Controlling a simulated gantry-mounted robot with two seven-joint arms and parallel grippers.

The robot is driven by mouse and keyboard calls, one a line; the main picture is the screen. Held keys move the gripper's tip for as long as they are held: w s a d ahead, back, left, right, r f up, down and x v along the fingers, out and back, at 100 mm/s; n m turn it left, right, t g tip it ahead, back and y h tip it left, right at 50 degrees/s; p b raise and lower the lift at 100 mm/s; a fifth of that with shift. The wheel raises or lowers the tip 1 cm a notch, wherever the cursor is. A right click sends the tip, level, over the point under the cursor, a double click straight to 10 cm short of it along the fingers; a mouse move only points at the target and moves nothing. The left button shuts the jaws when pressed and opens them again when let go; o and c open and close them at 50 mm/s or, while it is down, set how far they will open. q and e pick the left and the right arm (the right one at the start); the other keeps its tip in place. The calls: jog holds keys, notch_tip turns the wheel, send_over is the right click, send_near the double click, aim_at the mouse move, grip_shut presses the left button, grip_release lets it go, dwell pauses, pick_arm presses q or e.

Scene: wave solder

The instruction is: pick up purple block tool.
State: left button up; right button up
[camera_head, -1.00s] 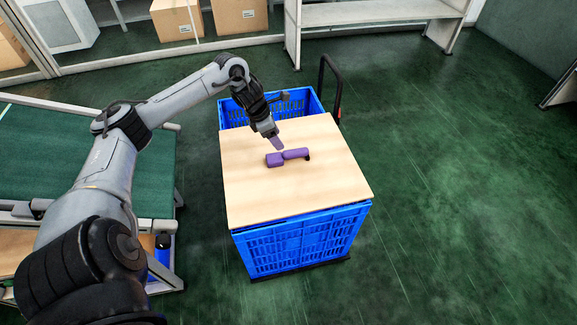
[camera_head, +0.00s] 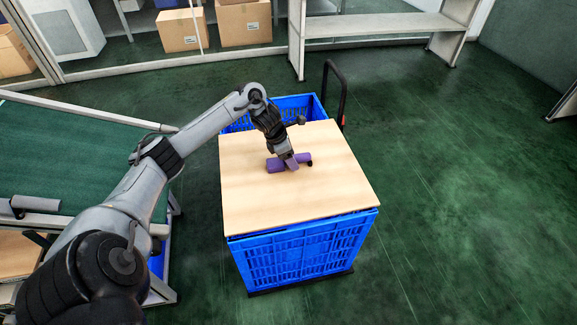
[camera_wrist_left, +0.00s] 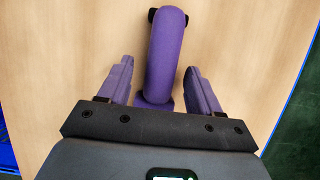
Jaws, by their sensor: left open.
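The purple block tool (camera_head: 276,165) lies on the wooden board in the head view, with a blocky end at the left and a rounded bar with a dark tip at the right. In the left wrist view, its rounded purple bar (camera_wrist_left: 165,55) runs between my fingers. My left gripper (camera_head: 291,163) is over the tool, pointing down, and hides part of its middle. In the left wrist view, my left gripper (camera_wrist_left: 160,85) is open, with one purple finger on each side of the bar and a visible gap at each side. My right gripper is not in view.
The wooden board (camera_head: 300,205) rests on blue crates (camera_head: 305,255) on a cart with a black handle (camera_head: 340,95). The board around the tool is clear. A green-topped bench (camera_head: 75,145) stands at left. Cardboard boxes (camera_head: 245,22) and a shelf (camera_head: 375,25) are behind.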

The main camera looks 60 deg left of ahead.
pick_arm(q)
jog(key=shift+w+f, duration=0.15)
jog(key=shift+f, duration=0.3)
grip_shut()
jog(key=shift+r, duration=0.1)
